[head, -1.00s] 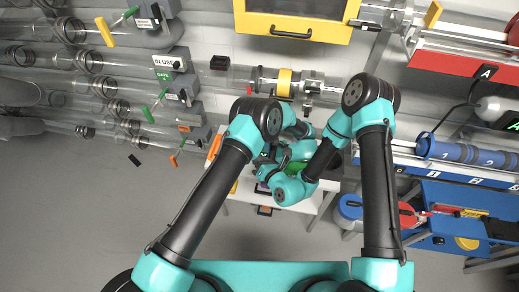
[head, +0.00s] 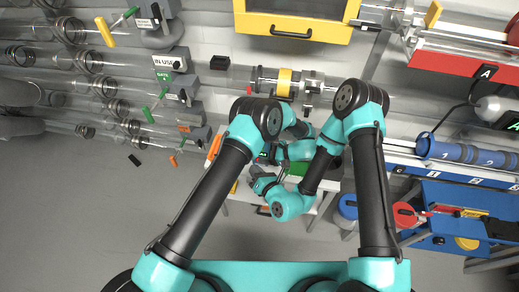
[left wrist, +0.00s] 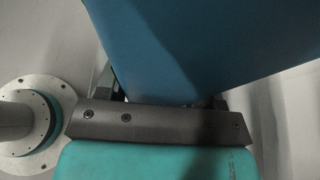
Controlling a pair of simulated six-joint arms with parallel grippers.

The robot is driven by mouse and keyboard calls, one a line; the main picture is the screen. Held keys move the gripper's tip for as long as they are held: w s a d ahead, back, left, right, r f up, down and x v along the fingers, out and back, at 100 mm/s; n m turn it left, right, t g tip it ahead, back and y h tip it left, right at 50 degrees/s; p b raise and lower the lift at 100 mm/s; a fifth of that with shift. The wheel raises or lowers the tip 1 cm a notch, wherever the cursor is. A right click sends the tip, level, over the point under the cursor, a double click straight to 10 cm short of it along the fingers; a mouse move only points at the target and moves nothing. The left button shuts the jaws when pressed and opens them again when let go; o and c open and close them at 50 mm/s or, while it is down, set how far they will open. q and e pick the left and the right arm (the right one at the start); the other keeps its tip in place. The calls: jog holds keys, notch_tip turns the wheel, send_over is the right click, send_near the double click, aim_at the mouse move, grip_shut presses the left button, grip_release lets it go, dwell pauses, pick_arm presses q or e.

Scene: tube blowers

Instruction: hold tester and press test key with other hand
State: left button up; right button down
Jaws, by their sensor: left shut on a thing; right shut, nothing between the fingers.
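A large blue body (left wrist: 210,45), which I take to be the tester, fills the upper part of the left wrist view. My left gripper (left wrist: 165,98) is shut on its lower end. In the head view the left fingers and the tester are mostly hidden among the arm links above the white table. My right gripper (head: 258,172) is small and dark at the end of the right wrist, close to the left wrist. It is shut and empty. The test key cannot be made out in either view, nor whether the right gripper touches the tester.
A white table (head: 240,208) stands below the arms, with a green item (head: 297,168) on it. A yellow cabinet (head: 292,20) and clear tubes (head: 105,62) are on the wall. A blue bench (head: 440,195) with a red reel (head: 404,214) is at right. Grey floor lies open at left.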

dwell(0.4)
pick_arm(q)
jog(key=o, duration=1.1)
jog(key=shift+o, duration=0.2)
jog(key=shift+d, duration=0.15)
jog(key=shift+v, duration=3.65)
jog(key=shift+d+r, duration=0.1)
